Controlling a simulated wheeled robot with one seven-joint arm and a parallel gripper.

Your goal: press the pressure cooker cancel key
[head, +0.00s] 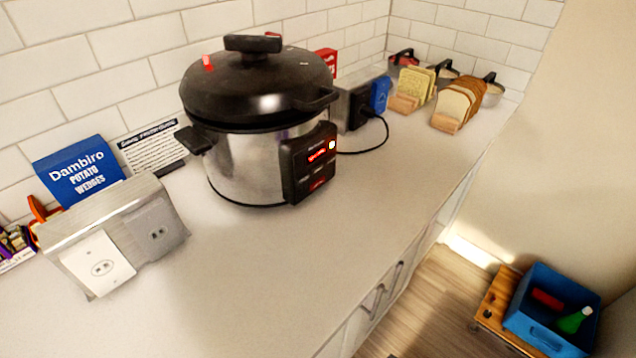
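The pressure cooker (236,166) stands upright on the counter, left of the picture's middle. It has a steel body and a black lid (262,88) that is on. Its black control panel (308,163) faces right and toward the front, with red lit marks and one small white lit spot (332,145). The key labels are too small to read, so I cannot tell which one is cancel. My gripper is not in view.
A metal outlet box (113,236) stands at the left front. Behind the cooker are another box with a plugged cord (372,146) and sliced bread (457,105). The counter (300,262) before the cooker is clear. A blue bin (540,334) sits low at the right.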

